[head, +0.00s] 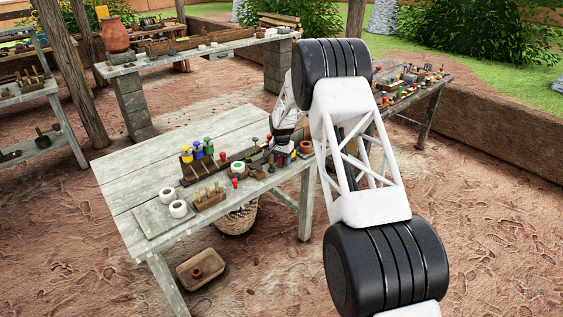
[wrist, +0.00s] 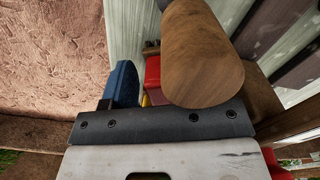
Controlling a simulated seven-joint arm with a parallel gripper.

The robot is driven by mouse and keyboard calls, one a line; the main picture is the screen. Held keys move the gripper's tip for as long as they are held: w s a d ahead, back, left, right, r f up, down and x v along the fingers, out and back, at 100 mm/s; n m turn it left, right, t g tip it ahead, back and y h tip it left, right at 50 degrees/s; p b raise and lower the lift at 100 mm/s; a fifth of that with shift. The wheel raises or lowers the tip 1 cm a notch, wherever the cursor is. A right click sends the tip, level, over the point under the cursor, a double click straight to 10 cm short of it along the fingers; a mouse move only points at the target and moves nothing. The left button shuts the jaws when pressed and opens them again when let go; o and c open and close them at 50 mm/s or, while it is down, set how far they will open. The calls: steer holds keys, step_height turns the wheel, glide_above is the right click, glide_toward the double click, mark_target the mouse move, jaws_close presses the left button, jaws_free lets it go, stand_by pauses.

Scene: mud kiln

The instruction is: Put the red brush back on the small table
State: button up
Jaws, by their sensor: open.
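My gripper (head: 284,150) is low at the right end of the plank table (head: 150,158) in the head view, partly hidden by my own arm. In the wrist view one blue finger (wrist: 123,84) shows on the left; the other is hidden or unclear. A thick wooden cylinder (wrist: 203,60) stands close in front of the palm. A red part (wrist: 152,72) shows just left of and behind it, between finger and cylinder. I cannot tell whether the two are one brush. The jaws are open. Several small red-topped items, one of them a red piece (head: 235,183), are on the plank table.
A rack with yellow, blue and green tops (head: 197,152), white-rimmed pots (head: 178,208) and a peg block (head: 209,198) crowd this table. Its left boards are clear. A second cluttered table (head: 410,95) stands behind my arm. A basket (head: 236,220) and a tray (head: 203,267) are below.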

step_height(320, 180, up, 11)
steer(key=shift+r, duration=0.25)
stand_by(0.3)
stand_by(0.8)
steer(key=s+d+r+n, duration=0.1)
steer(key=s+d+r, duration=0.4)
steer(key=s+r, duration=0.3)
steer(key=s+d+r, duration=0.5)
steer(key=s+r, duration=0.1)
steer(key=r, duration=0.3)
steer(key=s+d+r+n+t, duration=0.1)
steer(key=s+d+r, duration=0.35)
steer(key=s, duration=0.45)
steer(key=s+d+r, duration=0.3)
steer(key=s+r, duration=0.3)
steer(key=s, duration=0.4)
steer(key=s+d+f, duration=0.1)
steer(key=s+d, duration=0.1)
steer(key=s, duration=1)
steer(key=s+d+f+n+t, duration=0.1)
steer(key=s+d, duration=0.2)
steer(key=s, duration=1)
steer(key=s+d+n, duration=0.1)
steer(key=s+d, duration=0.2)
steer(key=s, duration=1)
steer(key=shift+s+f+t, duration=0.15)
steer(key=shift+f+t, duration=0.15)
steer(key=shift+f, duration=0.1)
